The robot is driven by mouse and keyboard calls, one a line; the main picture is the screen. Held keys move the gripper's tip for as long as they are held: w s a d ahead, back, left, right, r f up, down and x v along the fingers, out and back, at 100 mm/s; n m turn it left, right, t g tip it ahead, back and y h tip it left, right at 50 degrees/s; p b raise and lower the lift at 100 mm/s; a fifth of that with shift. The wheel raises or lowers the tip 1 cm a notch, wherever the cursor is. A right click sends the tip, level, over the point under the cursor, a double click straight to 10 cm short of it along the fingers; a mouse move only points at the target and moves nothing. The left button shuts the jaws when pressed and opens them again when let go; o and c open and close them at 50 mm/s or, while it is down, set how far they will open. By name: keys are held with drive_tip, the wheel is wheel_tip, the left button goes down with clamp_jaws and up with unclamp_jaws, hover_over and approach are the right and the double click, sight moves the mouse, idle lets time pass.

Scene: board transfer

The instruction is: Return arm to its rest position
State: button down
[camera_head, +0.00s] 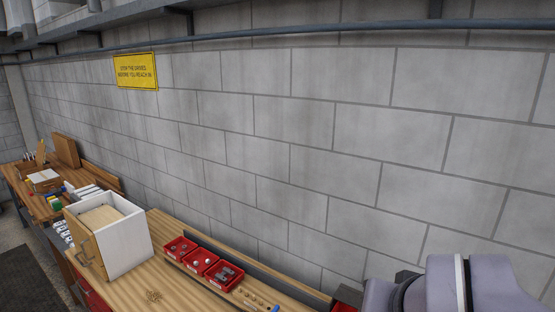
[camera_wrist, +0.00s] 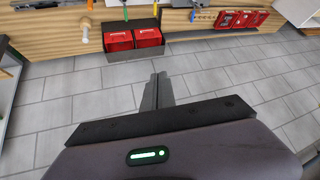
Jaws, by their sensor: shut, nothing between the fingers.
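My gripper (camera_wrist: 158,85) shows in the middle of the wrist view. Its two dark fingers are together and hold nothing. They point over a grey blocked surface, apart from the bins and wood beyond. A grey-purple part of my arm (camera_head: 480,285) shows at the lower right of the head view, near the wall. The fingers do not show in the head view.
A wooden bench (camera_head: 185,272) runs along the grey block wall (camera_head: 300,110). It bears a white box (camera_head: 125,240) with a wooden front and red bins (camera_head: 200,262) of small parts. Two red bins (camera_wrist: 133,40) lie beyond my fingers. A yellow sign (camera_head: 136,71) hangs on the wall.

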drive_tip(key=s+a+f+y+b, duration=0.2)
drive_tip(key=s+a+f+y, duration=0.15)
drive_tip(key=s+a, duration=0.4)
wheel_tip(320, 180, down, 40)
drive_tip(key=s+g+b, duration=0.2)
drive_tip(key=b, duration=3.4)
drive_tip(key=shift+s+d, duration=0.15)
drive_tip(key=shift+d, duration=0.2)
drive_tip(key=shift+h, duration=0.25)
